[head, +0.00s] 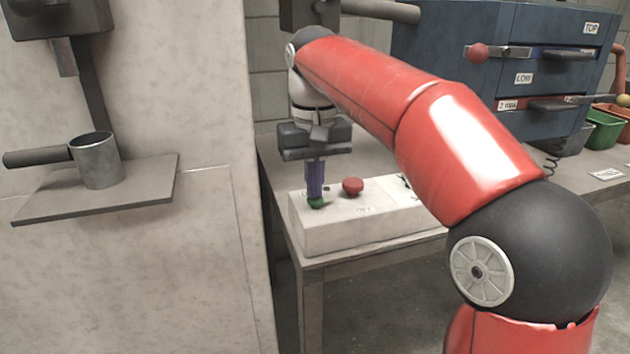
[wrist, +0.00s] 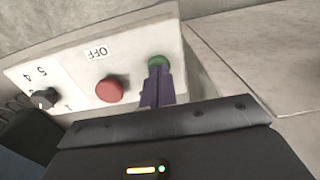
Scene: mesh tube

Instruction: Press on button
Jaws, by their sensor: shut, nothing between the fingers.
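A white control box (head: 338,233) sits on the table. It carries a green button (head: 316,203) at its left end and a red button (head: 352,186) beside it. In the wrist view the green button (wrist: 158,61) is right of the red button (wrist: 110,89), which has an OFF label (wrist: 96,53). My gripper (head: 315,196) points down with its purple fingers closed together and empty. The fingertips are right at the green button and cover part of it. I cannot tell whether they touch it or how far it is pressed.
A dark knob (wrist: 44,98) with numbers is on the box's far end. A blue drawer cabinet (head: 440,42) stands behind my arm. At left, a metal cup (head: 95,160) sits on a grey plate (head: 150,180) by a pale wall. Green (head: 603,132) and red bins are at far right.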

